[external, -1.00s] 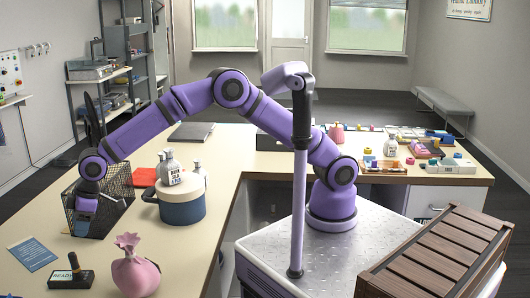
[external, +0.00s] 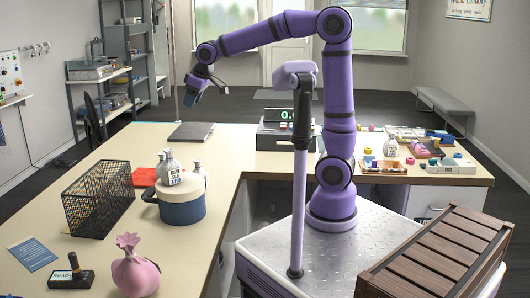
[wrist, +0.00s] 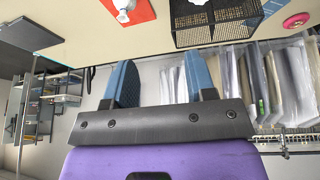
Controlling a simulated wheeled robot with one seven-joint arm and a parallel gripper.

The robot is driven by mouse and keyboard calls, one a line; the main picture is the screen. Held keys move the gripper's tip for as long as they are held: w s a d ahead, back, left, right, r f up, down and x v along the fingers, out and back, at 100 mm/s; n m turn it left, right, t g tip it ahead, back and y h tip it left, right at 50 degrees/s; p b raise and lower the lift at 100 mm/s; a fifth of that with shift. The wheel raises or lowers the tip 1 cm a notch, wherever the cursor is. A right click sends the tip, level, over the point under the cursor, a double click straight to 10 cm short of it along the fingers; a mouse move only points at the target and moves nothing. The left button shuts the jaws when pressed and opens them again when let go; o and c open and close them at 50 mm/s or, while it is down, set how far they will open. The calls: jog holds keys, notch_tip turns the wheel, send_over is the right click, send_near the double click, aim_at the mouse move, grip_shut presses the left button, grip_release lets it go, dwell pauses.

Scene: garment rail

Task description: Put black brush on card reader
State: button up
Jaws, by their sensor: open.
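A small black device with a lit "READY" display, which looks like the card reader (external: 62,281), lies at the lower left of the table in the external view. A dark upright piece with a brownish middle, possibly the black brush (external: 74,263), stands at it. I cannot tell whether it rests on top or just behind. My gripper (external: 192,95) is raised high over the far left part of the table, well away from both. In the wrist view its two blue fingers (wrist: 160,80) are apart with nothing between them. The card reader does not show clearly there.
A pink sack (external: 135,276) sits near the card reader. A laptop-like dark slab (external: 192,131) lies at the back. The air around my gripper is clear.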

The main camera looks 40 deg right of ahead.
jog(key=s+d+r+m+t+h, duration=0.15)
jog(key=s+d, duration=0.25)
jog(key=d, duration=0.5)
jog(key=s+d+m+g, duration=0.15)
jog(key=s+d, duration=0.25)
jog(key=d, duration=0.5)
jog(key=s+d+f+m, duration=0.2)
jog(key=s+d, duration=0.3)
jog(key=s, duration=0.1)
jog(key=s+d+f+m+t+h, duration=0.1)
jog(key=s+d+f+m, duration=0.1)
jog(key=s+d, duration=0.4)
jog(key=shift+s+f+m, duration=0.4)
jog(key=shift+s+f, duration=0.2)
jog(key=shift+f, duration=0.2)
jog(key=shift+d, duration=0.1)
